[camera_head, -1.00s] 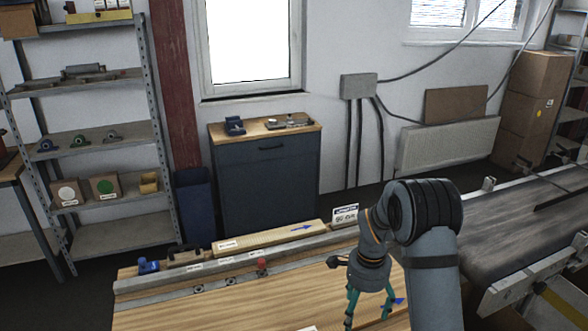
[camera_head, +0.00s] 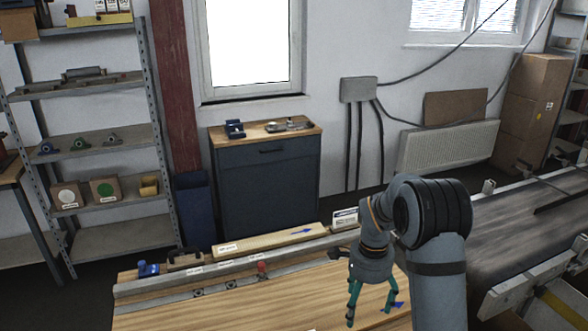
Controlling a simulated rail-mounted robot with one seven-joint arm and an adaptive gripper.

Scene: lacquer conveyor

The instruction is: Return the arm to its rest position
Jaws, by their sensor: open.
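My gripper (camera_head: 371,303) shows at the lower right of the middle, with two teal fingers pointing down and spread apart. It is open and nothing shows between the fingers. It hangs over the right part of the wooden workbench (camera_head: 250,310). My arm comes up from the bottom edge and bends at a thick dark joint, with the wrist hanging to its left. Whether the fingertips touch the bench top cannot be told.
A grey rail (camera_head: 215,267) with small blue and red parts runs along the bench's back. A pale board (camera_head: 265,243) lies behind it. The conveyor (camera_head: 515,225) is on the right. A dark cabinet (camera_head: 268,185) and a shelf rack (camera_head: 95,150) stand behind. The bench's middle is clear.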

